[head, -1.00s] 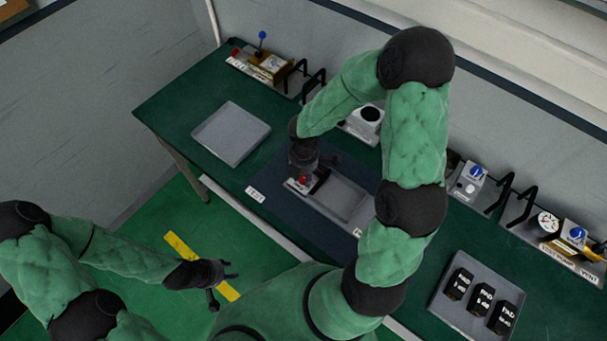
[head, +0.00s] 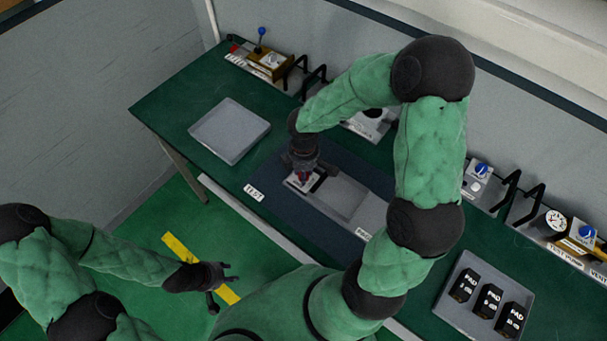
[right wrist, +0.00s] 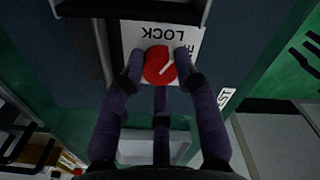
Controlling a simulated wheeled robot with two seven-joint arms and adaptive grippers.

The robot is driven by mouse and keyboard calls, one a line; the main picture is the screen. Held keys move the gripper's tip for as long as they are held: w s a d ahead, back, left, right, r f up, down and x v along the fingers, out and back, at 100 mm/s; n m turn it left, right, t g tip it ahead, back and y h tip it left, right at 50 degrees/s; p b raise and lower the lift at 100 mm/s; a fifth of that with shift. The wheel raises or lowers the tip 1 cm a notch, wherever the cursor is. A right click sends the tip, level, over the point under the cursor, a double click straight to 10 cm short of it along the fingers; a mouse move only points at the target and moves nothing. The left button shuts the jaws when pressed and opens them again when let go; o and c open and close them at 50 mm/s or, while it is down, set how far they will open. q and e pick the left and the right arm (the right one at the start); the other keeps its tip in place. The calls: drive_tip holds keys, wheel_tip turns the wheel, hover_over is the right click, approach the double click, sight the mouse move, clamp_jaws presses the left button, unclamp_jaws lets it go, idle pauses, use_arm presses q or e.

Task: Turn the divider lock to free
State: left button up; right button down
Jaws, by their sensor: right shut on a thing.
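The divider lock is a red round knob (right wrist: 158,66) with a pale pointer line, on a white plate (right wrist: 180,38) reading LOCK, upside down in the right wrist view. Other lettering on the plate is partly hidden by a finger. The pointer slants toward the upper right there. My right gripper (head: 303,176) is over the left end of the grey tray fixture in the head view. In the right wrist view its fingers (right wrist: 160,72) are closed around the knob. My left gripper (head: 226,283) is open and empty, above the floor at lower left.
The grey divided tray (head: 342,197) has a dark bar beside the lock plate. An empty grey tray (head: 230,131) lies to the left. A tray (head: 452,313) with black PAD blocks (head: 489,300) is at right. Control panels with black handles line the back.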

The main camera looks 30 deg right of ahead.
drive_tip(key=m+b, duration=0.3)
drive_tip(key=m, duration=0.3)
drive_tip(key=shift+f, duration=0.1)
drive_tip(key=m+b, duration=0.2)
drive_tip(key=m, duration=0.4)
idle(0.4)
drive_tip(key=c, duration=1.2)
unclamp_jaws()
wheel_tip(320, 180, up, 12)
drive_tip(key=shift+r, duration=0.15)
